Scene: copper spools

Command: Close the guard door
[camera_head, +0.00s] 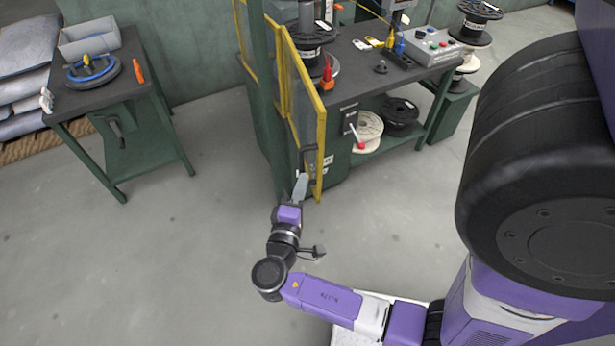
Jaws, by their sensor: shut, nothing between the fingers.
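The guard door (304,88) is a yellow-framed panel on the green machine cabinet, seen nearly edge-on at a slant in the head camera view. It seems to stand swung out from the cabinet; its exact angle is hard to tell. A dark handle (308,150) shows low on the door. My gripper (300,187) is shut and empty, just below the handle and close to the door's lower end. I cannot tell whether its fingertips touch the door.
A workbench (352,88) with a control box (431,46) stands right of the door, with spools on its lower shelf. A dark side table (95,95) with a blue ring stands at the left. The floor between the side table and my arm is clear.

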